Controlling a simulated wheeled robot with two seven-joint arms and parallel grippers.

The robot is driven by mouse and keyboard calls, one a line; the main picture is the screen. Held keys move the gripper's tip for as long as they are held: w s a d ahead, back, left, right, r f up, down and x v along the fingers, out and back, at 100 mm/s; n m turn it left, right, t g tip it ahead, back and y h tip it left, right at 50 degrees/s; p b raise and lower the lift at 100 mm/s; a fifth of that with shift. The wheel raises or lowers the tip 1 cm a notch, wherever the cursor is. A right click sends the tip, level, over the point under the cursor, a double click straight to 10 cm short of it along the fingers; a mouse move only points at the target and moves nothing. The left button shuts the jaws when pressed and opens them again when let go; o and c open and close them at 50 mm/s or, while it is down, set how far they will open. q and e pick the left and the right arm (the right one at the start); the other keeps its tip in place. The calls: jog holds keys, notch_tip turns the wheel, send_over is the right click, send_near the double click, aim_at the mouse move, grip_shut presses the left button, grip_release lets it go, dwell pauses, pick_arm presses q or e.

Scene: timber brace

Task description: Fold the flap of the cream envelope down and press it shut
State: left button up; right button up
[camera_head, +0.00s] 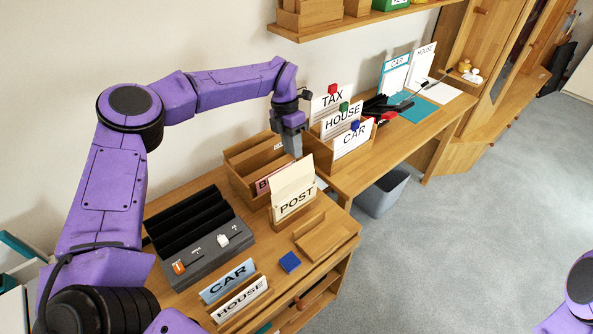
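The cream envelope (291,181) stands upright in a wooden holder with a front plate marked POST (296,204). Its upper part rises above the plate, and a fold line seems to run across it. My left gripper (292,152) points down just behind and above the envelope's top edge. Its grey fingers show as one block, so I cannot tell whether they are apart or whether they touch the envelope. My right gripper is out of view; only a purple part of my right arm shows at the lower right.
A wooden box (240,170) stands left of the envelope. A card rack (352,152) marked TAX, HOUSE and CAR stands behind to the right. A black sorter (195,230), a blue block (290,262) and an empty wooden tray (325,238) are nearby.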

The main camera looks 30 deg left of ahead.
aim_at(296, 167)
pick_arm(q)
jog(key=p+x, duration=0.2)
jog(key=x, duration=0.5)
jog(key=shift+r, duration=0.1)
jog(key=shift+s+d+f, duration=0.1)
jog(key=shift+d+f, duration=0.05)
jog(key=shift+f, duration=0.45)
grip_shut()
